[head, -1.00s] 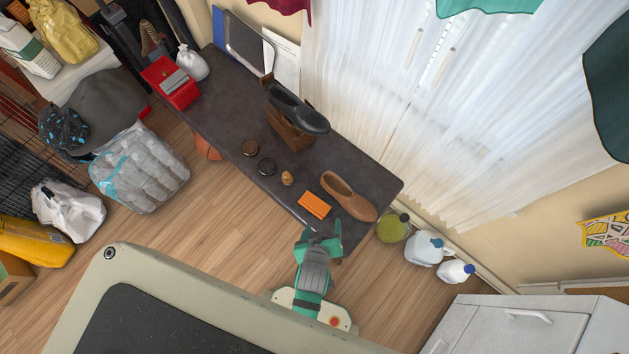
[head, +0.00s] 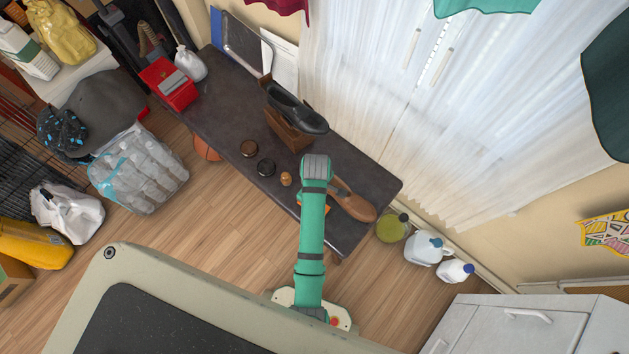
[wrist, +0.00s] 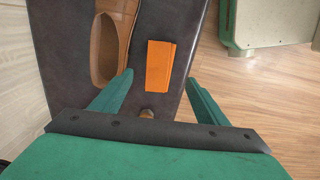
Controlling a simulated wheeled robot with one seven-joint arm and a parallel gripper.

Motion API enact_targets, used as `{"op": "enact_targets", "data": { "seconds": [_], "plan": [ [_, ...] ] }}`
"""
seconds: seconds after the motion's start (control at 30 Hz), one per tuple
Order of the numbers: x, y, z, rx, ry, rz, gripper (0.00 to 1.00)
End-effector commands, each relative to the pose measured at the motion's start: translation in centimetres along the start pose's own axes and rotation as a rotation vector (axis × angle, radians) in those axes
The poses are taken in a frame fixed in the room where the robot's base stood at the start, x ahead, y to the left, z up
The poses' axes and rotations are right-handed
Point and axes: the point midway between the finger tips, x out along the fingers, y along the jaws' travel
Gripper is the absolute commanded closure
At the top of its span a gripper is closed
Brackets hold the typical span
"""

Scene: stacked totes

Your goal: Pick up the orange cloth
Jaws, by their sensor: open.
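The orange cloth (wrist: 160,65) is a small folded rectangle lying flat on the dark table. In the head view my arm covers most of it, and only orange edges (head: 327,208) show. My gripper (wrist: 158,85) is open, with its two green fingers apart in the wrist view. The cloth appears just beyond and between the fingertips, not held.
A brown shoe (head: 352,203) lies close beside the cloth and also shows in the wrist view (wrist: 112,45). A black shoe rests on a brown box (head: 288,132). The table edge is close to the cloth.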

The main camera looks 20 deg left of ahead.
Motion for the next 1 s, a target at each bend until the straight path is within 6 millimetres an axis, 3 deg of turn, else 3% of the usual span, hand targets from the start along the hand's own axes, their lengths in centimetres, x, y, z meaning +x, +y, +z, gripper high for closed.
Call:
{"op": "enact_targets", "data": {
  "seconds": [0.13,0.43,0.7,1.0],
  "plan": [
    [2.3,-0.2,-0.2,-0.003,-0.001,-0.002,0.32],
    [4.5,0.1,-0.2,0.002,0.000,0.000,0.32],
    [8.1,0.4,-0.7,0.005,0.000,0.000,0.32],
    [9.0,0.4,-0.8,0.005,0.001,0.002,0.32]
  ]
}}
